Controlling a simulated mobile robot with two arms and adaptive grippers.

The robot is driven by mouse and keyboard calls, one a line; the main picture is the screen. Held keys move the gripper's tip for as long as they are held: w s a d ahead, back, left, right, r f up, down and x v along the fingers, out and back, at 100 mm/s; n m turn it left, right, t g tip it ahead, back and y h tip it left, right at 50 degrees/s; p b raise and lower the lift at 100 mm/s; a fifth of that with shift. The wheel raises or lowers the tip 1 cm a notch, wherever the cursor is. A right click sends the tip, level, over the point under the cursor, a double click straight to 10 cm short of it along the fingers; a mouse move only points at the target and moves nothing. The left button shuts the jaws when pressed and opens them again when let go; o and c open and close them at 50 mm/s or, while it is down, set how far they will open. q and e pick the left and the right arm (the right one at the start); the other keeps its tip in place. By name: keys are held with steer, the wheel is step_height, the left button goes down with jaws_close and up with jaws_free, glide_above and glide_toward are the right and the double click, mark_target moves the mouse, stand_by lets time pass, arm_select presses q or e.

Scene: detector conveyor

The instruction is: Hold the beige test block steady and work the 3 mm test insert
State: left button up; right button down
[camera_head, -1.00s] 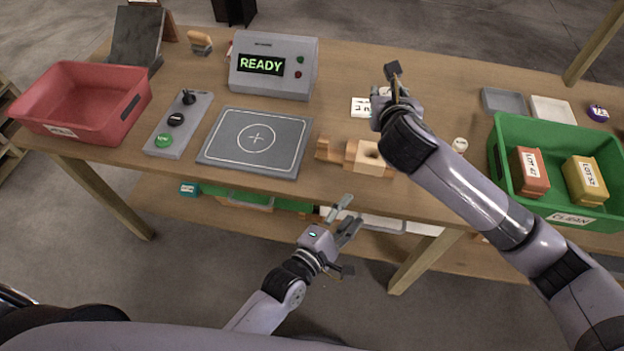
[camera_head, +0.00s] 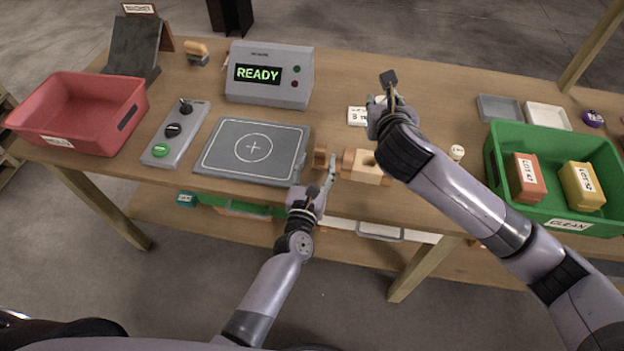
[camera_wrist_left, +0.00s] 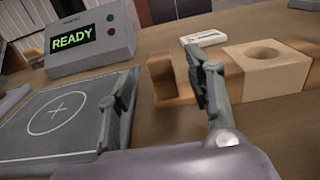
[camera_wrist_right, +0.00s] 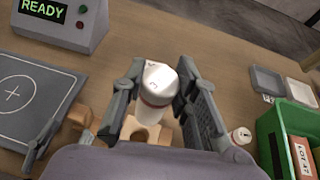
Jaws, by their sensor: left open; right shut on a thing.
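The beige test block (camera_head: 365,167) sits in a wooden holder (camera_head: 321,158) near the table's front edge. The left wrist view shows the block (camera_wrist_left: 265,68) with a round, open hole in its top. My left gripper (camera_head: 315,176) is open and empty at the holder's left end, left of the block; one finger appears close to the wood, but I cannot tell if it touches. My right gripper (camera_head: 386,97) is shut on a white cylindrical insert (camera_wrist_right: 157,85) with a dark mark on its cap and a reddish band. In the right wrist view, the block (camera_wrist_right: 150,132) is below it.
A detector plate (camera_head: 215,164) lies left of the holder, with a READY display box (camera_head: 270,92) behind. A red bin (camera_head: 120,147) is at left and a green crate (camera_head: 535,215) at right. Another small white round piece (camera_head: 457,152) stands between block and crate.

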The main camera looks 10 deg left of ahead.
mark_target(319, 154)
arm_select(q)
steer(key=shift+w+d, duration=0.15)
steer(key=shift+w, duration=2.05)
jaws_close()
